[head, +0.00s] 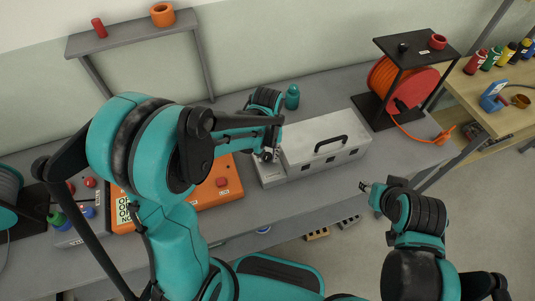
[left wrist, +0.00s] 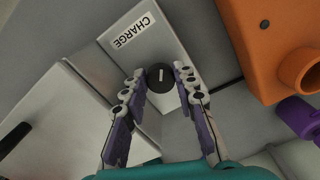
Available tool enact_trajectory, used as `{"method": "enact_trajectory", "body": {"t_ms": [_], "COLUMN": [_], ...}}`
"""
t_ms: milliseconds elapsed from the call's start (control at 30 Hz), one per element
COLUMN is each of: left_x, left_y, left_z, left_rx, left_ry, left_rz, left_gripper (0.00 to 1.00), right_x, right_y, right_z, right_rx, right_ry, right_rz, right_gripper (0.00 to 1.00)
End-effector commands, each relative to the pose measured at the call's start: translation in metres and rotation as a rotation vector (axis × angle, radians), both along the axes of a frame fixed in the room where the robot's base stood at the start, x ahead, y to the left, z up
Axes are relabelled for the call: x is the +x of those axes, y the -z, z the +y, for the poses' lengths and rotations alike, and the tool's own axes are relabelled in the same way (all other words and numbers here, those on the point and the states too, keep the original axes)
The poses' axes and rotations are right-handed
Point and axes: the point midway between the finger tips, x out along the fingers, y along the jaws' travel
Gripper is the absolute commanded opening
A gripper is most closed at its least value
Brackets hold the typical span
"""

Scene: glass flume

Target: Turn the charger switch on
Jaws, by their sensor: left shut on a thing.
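The charger switch is a round black knob (left wrist: 157,84) with a white pointer mark, on a light grey panel (left wrist: 170,45) labelled CHARGE (left wrist: 134,30) in the left wrist view. The pointer stands nearly upright in that view. My left gripper (left wrist: 161,78) has a finger on each side of the knob and is shut on it. In the head view my left gripper (head: 268,156) is over the low grey panel (head: 270,178) at the left end of a grey case, and hides the knob. My right gripper (head: 364,186) is in front of the bench, away from the switch; its fingers are too small to judge.
The grey case (head: 345,131) with a black handle stands right of the panel. An orange box (head: 228,190) with a red button stands close on the left. A teal bottle (head: 292,97) is behind, and an orange cable reel (head: 395,80) is farther right.

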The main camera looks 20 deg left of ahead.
Motion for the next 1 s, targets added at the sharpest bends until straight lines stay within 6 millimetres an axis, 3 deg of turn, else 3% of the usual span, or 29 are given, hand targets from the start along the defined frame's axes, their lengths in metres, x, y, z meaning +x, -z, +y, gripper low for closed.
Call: {"method": "enact_trajectory", "body": {"t_ms": [600, 1000], "left_x": [0.0002, 0.0007], "left_y": [0.0002, 0.0000], "left_z": [0.0021, 0.0031], "left_rx": [0.000, 0.000], "left_ry": [0.578, 0.849], "left_rz": [0.000, 0.000], "left_gripper": [0.00, 0.00], "right_x": [0.0000, 0.0001], "right_y": [0.0037, 0.0047], "right_z": [0.0000, 0.0000], "right_rx": [0.000, 0.000], "right_ry": [0.000, 0.000], "right_rz": [0.000, 0.000], "right_gripper": [0.40, 0.40]}}
